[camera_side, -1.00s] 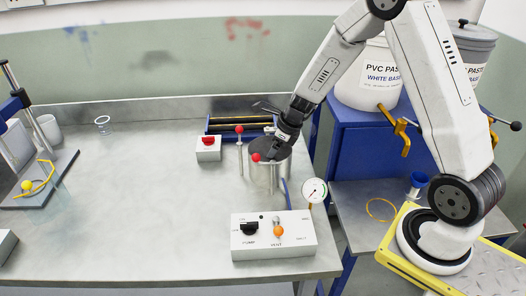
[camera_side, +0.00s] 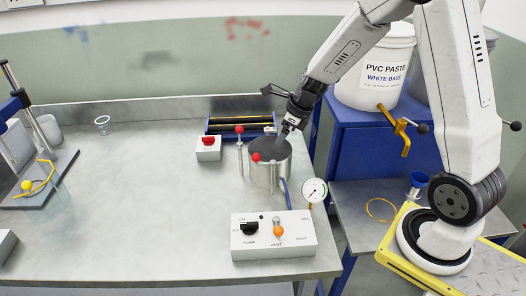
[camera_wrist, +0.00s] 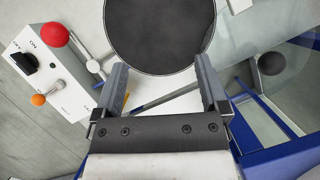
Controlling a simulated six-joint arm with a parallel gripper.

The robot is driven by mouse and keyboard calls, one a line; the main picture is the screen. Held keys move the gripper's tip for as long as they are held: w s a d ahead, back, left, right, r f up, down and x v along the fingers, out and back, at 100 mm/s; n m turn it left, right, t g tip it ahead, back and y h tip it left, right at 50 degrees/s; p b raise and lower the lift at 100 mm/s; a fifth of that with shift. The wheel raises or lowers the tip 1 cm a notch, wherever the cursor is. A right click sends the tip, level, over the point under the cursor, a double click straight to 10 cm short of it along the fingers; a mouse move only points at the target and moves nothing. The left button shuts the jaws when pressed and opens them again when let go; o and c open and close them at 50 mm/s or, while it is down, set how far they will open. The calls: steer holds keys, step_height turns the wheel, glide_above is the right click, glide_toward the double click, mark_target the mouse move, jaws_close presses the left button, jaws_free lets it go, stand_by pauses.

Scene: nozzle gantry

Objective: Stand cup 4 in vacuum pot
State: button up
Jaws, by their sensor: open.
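The vacuum pot (camera_side: 272,174) is a metal cylinder at the right of the bench, with a dark round top. In the wrist view the dark disc (camera_wrist: 158,30) fills the top centre inside a thin pale rim. I cannot tell whether it is a lid or the inside, and no cup shows on it. My gripper (camera_side: 281,128) is above the pot, pointing down; in the wrist view its fingers (camera_wrist: 161,75) are apart and empty. A small clear cup (camera_side: 102,125) stands at the back left and a blue cup (camera_side: 417,181) on the side table. No number is readable on either.
A pump and vent box (camera_side: 274,236) and a gauge (camera_side: 314,190) stand in front of the pot. A red-switch box (camera_side: 208,148) and a blue rack (camera_side: 230,124) are behind. The middle of the bench is clear.

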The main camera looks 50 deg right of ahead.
steer(key=shift+a, duration=0.1)
steer(key=s+a+n+h, duration=0.1)
steer(key=s+a+n, duration=0.4)
steer(key=n, duration=1)
steer(key=s+a+r+n+g, duration=0.1)
steer(key=s+a+n, duration=0.4)
steer(key=s+n, duration=0.5)
steer(key=n, duration=0.6)
steer(key=shift+r+n+h, duration=0.3)
steer(key=shift+h, duration=0.1)
steer(key=shift+w+a, duration=0.1)
